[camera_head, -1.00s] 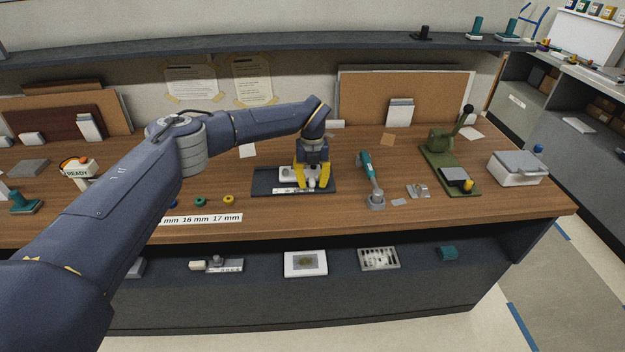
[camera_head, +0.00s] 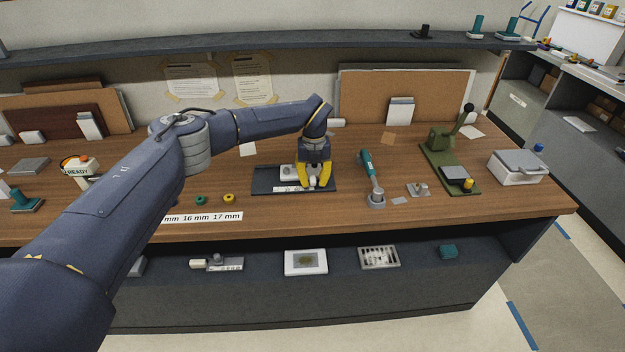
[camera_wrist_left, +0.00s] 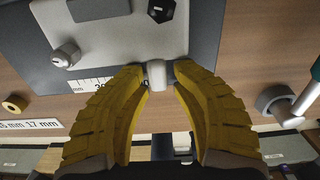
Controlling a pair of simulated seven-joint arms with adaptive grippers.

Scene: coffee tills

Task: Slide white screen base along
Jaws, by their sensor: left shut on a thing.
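The white screen base (camera_wrist_left: 110,42) is a pale flat plate with a round grey knob (camera_wrist_left: 65,54) and a dark block on it. It lies on a dark tray (camera_head: 265,182) with a printed scale along its front edge; the plate also shows in the head view (camera_head: 288,173), partly hidden by my gripper. My left gripper (camera_head: 313,185) points down over the tray's front right part. In the left wrist view its yellow fingers (camera_wrist_left: 159,78) are shut on a small pale grip (camera_wrist_left: 157,72) at the plate's front edge. My right gripper is not in view.
Yellow (camera_head: 229,198) and teal (camera_head: 200,200) rings lie left of the tray. A teal-handled tool (camera_head: 369,170) stands close on its right, with a green lever press (camera_head: 440,160) farther right. The wood between tray and tool is clear.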

